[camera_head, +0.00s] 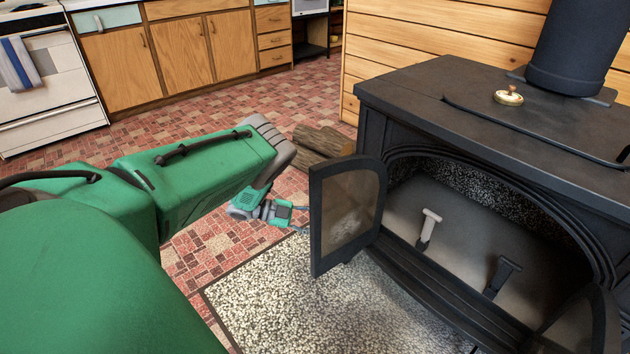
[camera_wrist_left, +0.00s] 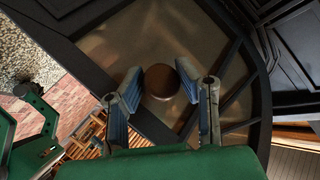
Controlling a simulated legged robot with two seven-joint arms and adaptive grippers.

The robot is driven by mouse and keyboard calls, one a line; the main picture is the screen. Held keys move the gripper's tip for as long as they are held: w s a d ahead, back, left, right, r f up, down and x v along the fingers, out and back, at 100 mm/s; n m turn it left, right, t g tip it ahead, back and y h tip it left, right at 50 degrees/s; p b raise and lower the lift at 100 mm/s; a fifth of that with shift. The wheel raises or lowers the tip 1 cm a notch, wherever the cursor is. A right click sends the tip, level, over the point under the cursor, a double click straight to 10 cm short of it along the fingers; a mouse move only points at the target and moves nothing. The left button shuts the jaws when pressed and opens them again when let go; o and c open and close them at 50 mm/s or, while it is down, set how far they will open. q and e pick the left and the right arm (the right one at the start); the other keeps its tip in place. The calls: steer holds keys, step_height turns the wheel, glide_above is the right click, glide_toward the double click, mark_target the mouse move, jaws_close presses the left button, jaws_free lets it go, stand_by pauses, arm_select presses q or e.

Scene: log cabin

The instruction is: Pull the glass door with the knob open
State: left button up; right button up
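The black stove (camera_head: 470,130) has a left glass door (camera_head: 347,205) with a dark frame, standing swung out from the opening. Its knob is hidden in the head view. In the left wrist view the round brown knob (camera_wrist_left: 161,81) shows in front of the glass door (camera_wrist_left: 150,40). My left gripper (camera_head: 299,215) is on the outer side of this door, its fingertips partly behind the frame. In the wrist view my left gripper (camera_wrist_left: 162,100) is open, one finger on each side of the knob with gaps between. My right gripper is not in view.
A right stove door (camera_head: 588,325) shows at the lower right. Firewood logs (camera_head: 322,146) lie left of the stove. A speckled hearth pad (camera_head: 290,300) lies in front. Wooden cabinets (camera_head: 190,45) and a white oven (camera_head: 48,85) stand at the back, with clear floor before them.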

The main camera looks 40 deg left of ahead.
arm_select(q)
steer(key=o, duration=0.4)
steer(key=shift+s+a, duration=0.1)
steer(key=shift+s+a+r, duration=0.2)
steer(key=shift+s+a, duration=0.05)
steer(key=v, duration=1.1)
steer(key=shift+a+f, duration=0.15)
